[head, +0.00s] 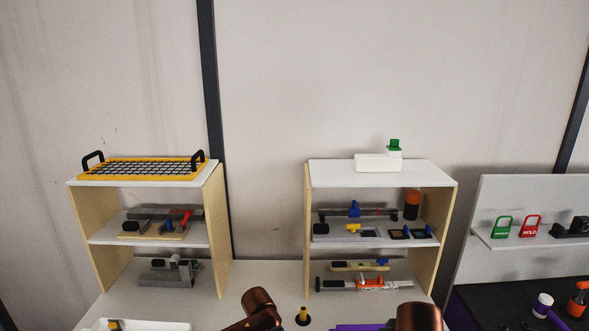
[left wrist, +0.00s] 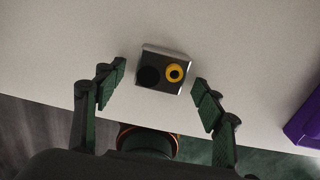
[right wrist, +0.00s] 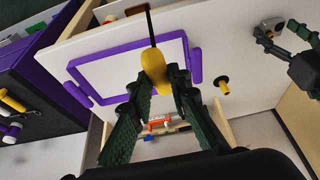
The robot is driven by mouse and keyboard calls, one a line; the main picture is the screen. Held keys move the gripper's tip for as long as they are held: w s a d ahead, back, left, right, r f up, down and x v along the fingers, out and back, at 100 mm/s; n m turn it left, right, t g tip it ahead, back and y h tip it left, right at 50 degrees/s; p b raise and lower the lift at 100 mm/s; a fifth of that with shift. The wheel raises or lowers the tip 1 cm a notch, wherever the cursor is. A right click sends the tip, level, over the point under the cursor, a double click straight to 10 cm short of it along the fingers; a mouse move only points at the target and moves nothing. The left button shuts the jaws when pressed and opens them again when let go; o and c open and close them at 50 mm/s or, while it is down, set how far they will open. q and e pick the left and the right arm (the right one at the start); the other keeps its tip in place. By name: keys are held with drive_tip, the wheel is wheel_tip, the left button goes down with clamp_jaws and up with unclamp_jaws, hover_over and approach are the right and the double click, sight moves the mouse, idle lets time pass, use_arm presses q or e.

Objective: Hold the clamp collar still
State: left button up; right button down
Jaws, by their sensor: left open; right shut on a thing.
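The clamp collar appears to be the small grey block (left wrist: 162,57) with a dark round bore and a yellow ring on its face. It sits on the pale bench. My left gripper (left wrist: 160,74) is open, with a finger on each side of the block and visible gaps to both. The block also shows at the upper right of the right wrist view (right wrist: 268,27), beside my left gripper's fingers. My right gripper (right wrist: 162,82) is shut on a yellow-handled driver (right wrist: 152,62) with a thin dark shaft. Neither gripper's fingers show in the head view.
A yellow peg with a dark flange (right wrist: 222,86) stands on the bench, also in the head view (head: 303,315). A purple-framed tray (right wrist: 128,62) lies beside the driver. Left (head: 90,240) and right shelves (head: 434,250) hold several tools. A white tray (head: 140,325) is at lower left.

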use_arm(q)
wheel_tip(320, 180, up, 12)
idle(0.7)
